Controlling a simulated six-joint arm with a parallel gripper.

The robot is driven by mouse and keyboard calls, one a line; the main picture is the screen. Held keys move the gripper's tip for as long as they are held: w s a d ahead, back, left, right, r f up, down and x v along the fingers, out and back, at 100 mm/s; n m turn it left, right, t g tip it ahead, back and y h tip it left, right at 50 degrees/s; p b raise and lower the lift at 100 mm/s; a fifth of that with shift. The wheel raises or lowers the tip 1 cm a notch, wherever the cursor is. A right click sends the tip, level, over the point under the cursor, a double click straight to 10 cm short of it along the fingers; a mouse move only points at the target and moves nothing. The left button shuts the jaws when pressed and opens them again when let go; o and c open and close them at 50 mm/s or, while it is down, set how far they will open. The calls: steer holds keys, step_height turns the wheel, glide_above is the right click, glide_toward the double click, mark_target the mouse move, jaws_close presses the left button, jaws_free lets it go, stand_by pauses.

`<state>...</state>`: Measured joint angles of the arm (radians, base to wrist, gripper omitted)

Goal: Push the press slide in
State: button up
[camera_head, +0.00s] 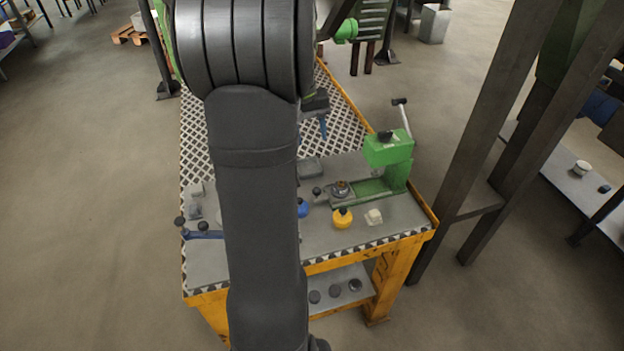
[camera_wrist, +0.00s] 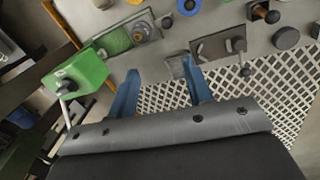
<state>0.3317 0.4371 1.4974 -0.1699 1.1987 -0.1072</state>
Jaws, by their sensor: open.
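The green press (camera_head: 388,150) stands at the right of the workbench, its lever with a dark end sticking up behind it. Its slide (camera_head: 330,197) is out at the left end of the green bed, clear of the press head. A round, brass-coloured part (camera_head: 341,187) sits on the slide, and a black knob (camera_head: 317,190) is at its outer end. In the wrist view the press (camera_wrist: 80,75) is at left and the slide knob (camera_wrist: 167,22) near the top. My gripper (camera_wrist: 160,68) has blue fingers spread apart, empty, above the bench. In the head view one finger shows behind the slide.
A yellow, black-knobbed piece (camera_head: 342,218) and a pale block (camera_head: 373,216) lie in front of the press. A grey block (camera_head: 310,168) lies behind the slide knob. A dark post (camera_head: 500,130) stands right of the bench. My arm hides the bench middle.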

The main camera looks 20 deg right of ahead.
mark_target(316, 188)
steer(key=f, duration=1.3)
steer(key=d+f, duration=0.1)
steer(key=f, duration=0.5)
steer(key=shift+s+d+f, duration=0.1)
steer(key=shift+s+f, duration=0.15)
steer(key=shift+s, duration=0.1)
jaws_close()
